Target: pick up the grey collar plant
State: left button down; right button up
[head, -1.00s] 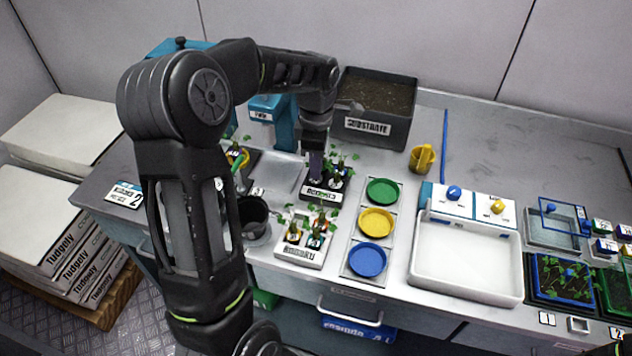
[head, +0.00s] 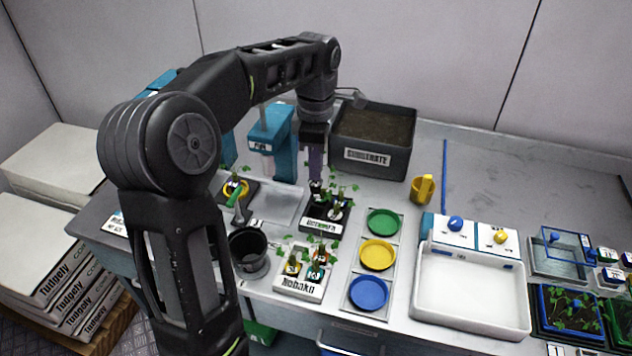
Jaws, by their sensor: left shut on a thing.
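My left gripper (head: 316,172) has purple fingers and points down over the back left of a dark rack (head: 322,226). It is shut on a small leafy plant (head: 317,191), held just above the rack. The collar of this plant is too small and dark for me to tell its colour. Another plant (head: 337,212) with a pale collar stands in the rack. A white rack (head: 298,287) in front holds plants with yellow, teal and other collars. A plant with a yellow ring (head: 236,188) stands at the left. My right gripper is not in view.
A substrate bin (head: 372,160) stands behind the rack, and a blue-teal press-like stand (head: 268,135) is left of the gripper. A black pot (head: 248,250) is in front left. Green (head: 384,222), yellow and blue dishes and a white basin (head: 470,290) lie to the right.

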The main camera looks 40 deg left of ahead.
pick_arm(q)
jog(key=shift+r, duration=0.35)
dwell(0.4)
